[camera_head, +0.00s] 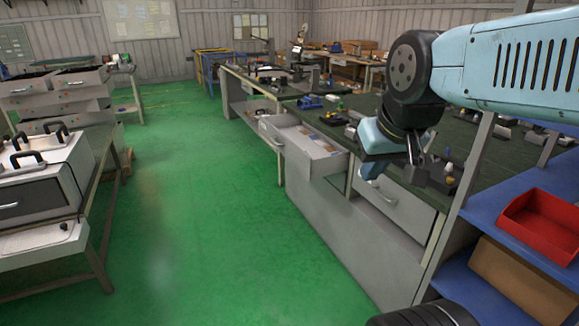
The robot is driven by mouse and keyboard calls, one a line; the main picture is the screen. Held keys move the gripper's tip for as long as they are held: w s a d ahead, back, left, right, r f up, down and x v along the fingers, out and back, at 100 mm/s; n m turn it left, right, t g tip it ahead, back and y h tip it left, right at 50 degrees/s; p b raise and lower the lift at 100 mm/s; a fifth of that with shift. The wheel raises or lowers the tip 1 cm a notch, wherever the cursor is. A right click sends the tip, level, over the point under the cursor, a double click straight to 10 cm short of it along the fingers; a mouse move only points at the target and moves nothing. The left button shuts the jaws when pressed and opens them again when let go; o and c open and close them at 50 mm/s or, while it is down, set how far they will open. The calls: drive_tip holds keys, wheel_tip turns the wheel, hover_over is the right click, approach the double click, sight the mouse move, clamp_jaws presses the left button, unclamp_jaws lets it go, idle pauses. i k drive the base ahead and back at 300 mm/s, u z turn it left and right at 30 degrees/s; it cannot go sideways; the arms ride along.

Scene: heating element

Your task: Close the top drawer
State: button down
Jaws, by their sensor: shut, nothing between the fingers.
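An open drawer (322,164) sticks out from the side of the green-topped workbench (478,160) toward the aisle. It is pale grey, sits just under the bench top, and shows a few small brown and blue items inside. Its front, with a handle, faces left. My gripper (371,172) hangs at the end of my light blue arm, right of the drawer and over the near bench edge in the picture. It is shut and empty. I see no contact between it and the drawer. A shut drawer (396,209) with a handle sits nearer in the same bench.
A grey cabinet (62,103) with partly open drawers stands at the far left. Handled cases (40,190) rest on a left table. A blue shelf with a red bin (540,222) is at the near right. The green floor (190,220) between is clear.

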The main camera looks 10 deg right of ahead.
sight(288, 134)
drive_tip(key=u, duration=0.55)
drive_tip(key=i, duration=1.2)
drive_tip(key=z, duration=0.15)
